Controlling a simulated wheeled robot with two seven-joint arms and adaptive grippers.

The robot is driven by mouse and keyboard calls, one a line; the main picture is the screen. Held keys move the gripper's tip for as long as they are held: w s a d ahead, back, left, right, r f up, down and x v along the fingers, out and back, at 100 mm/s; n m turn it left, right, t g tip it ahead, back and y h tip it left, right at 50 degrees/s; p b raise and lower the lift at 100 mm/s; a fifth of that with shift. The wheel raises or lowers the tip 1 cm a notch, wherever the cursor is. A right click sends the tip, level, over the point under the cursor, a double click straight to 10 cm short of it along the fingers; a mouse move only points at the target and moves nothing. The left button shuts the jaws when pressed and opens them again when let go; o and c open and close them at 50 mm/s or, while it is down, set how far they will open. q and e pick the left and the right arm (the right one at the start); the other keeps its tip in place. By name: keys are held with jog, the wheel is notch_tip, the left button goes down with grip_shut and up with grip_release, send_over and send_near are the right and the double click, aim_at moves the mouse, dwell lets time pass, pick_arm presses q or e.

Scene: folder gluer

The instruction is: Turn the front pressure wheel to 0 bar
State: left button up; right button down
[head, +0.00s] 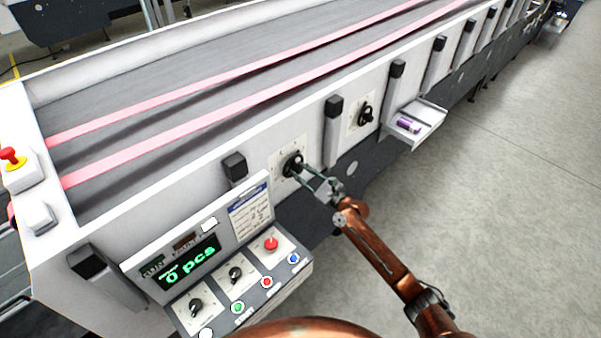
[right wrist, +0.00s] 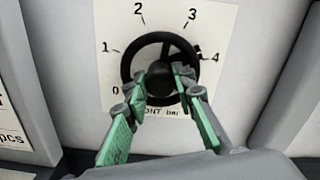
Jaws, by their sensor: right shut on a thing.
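The front pressure wheel (head: 291,164) is a black wheel on a white dial plate on the machine's side panel. In the right wrist view the wheel (right wrist: 128,66) sits below an arc of numbers from 0 at left to 4 at right, with "bar" printed underneath. My left gripper is out of view.
A second black wheel (head: 366,115) sits farther along the panel, beyond a dark-topped post (head: 333,118). A small tray (head: 428,117) holds a purple item. A control box (head: 190,255) reading "0 pcs" juts out at front left. Open floor (head: 500,220) lies right.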

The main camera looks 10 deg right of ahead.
jog(key=n+b, duration=0.1)
jog(key=n, duration=0.3)
jog(key=shift+f+n, duration=0.1)
jog(key=shift+n, duration=0.2)
jog(key=n+b, duration=0.1)
jog(key=n, duration=0.3)
jog(key=shift+n, duration=0.3)
jog(key=n+b, duration=0.1)
jog(key=n, duration=0.3)
jog(key=shift+a+n, duration=0.1)
jog(key=shift+n, duration=0.2)
jog(key=n+b, duration=0.1)
jog(key=n, duration=0.3)
jog(key=shift+f+b, duration=0.15)
jog(key=shift+b, duration=0.15)
jog(key=n, duration=0.5)
jog(key=shift+b, duration=0.35)
jog(key=n, duration=0.4)
jog(key=shift+n, duration=0.3)
jog(key=n, duration=0.5)
jog(key=shift+b, duration=0.4)
jog(key=shift+n, duration=2.4)
